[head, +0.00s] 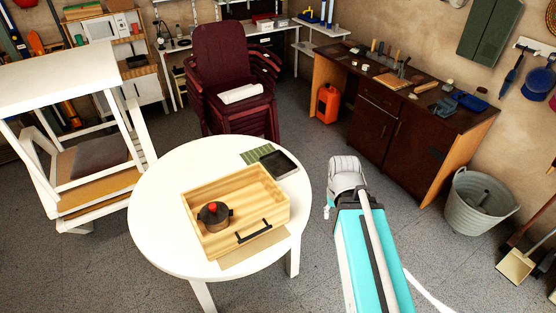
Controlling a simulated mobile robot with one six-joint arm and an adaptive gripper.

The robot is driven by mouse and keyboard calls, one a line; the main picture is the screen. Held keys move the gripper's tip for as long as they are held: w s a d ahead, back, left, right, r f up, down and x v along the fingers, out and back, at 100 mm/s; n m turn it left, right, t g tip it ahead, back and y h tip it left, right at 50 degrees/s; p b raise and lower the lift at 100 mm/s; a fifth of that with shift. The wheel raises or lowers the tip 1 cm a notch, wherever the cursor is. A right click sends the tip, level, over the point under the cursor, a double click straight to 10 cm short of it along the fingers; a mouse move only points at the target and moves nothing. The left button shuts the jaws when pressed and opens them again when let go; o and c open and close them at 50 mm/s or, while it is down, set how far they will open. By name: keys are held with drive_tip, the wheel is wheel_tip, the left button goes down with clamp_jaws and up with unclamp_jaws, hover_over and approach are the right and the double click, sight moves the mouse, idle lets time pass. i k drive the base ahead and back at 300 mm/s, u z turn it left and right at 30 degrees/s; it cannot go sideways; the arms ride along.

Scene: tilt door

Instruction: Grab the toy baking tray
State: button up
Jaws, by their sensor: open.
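A small dark rectangular tray (278,164), which looks like the toy baking tray, lies on the white round table (160,200) near its far right edge. It lies flat behind the wooden box, beside a green striped piece (257,155) that touches or nearly touches it. The tray's top looks empty and uncovered. I cannot make out my gripper in this view, and nothing is seen gripping the tray.
A light wooden box (268,198) with a black handle (255,233) fills the table's middle. A dark pot with a red knob (214,213) shows at its left. Stacked maroon chairs (220,52) stand behind the table. The table's left side is clear.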

sight(280, 166)
drive_tip(key=z, duration=0.7)
drive_tip(key=i, duration=3.95)
